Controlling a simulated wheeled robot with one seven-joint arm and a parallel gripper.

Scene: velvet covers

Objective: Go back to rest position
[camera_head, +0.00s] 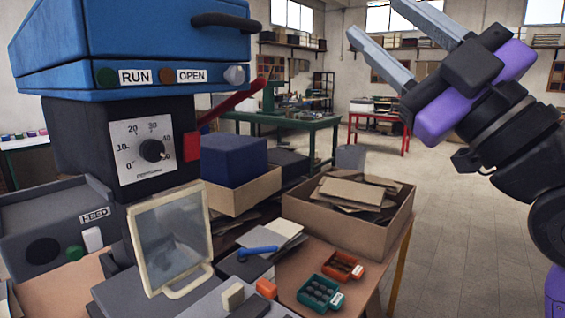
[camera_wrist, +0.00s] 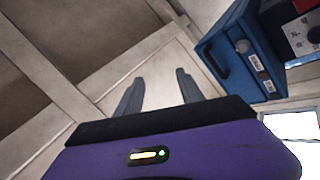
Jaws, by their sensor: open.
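My gripper (camera_head: 375,42) is raised at the upper right of the head view, above and to the right of the bench. Its two grey fingers are spread apart with nothing between them, pointing up and to the left. In the wrist view its fingers (camera_wrist: 158,95) are open and empty against the ceiling. My gripper touches nothing. The blue machine head (camera_head: 130,45) with RUN and OPEN labels stands at the left, apart from my gripper, and it also shows in the wrist view (camera_wrist: 228,60) at the upper right.
The bench (camera_head: 385,272) carries a cardboard box (camera_head: 380,235) of flat pieces, an orange tray (camera_head: 357,268), a green tray (camera_head: 337,300) and a clear guard (camera_head: 165,245). A green table (camera_head: 305,124) and red table (camera_head: 378,118) stand behind. The floor (camera_head: 470,235) at right is clear.

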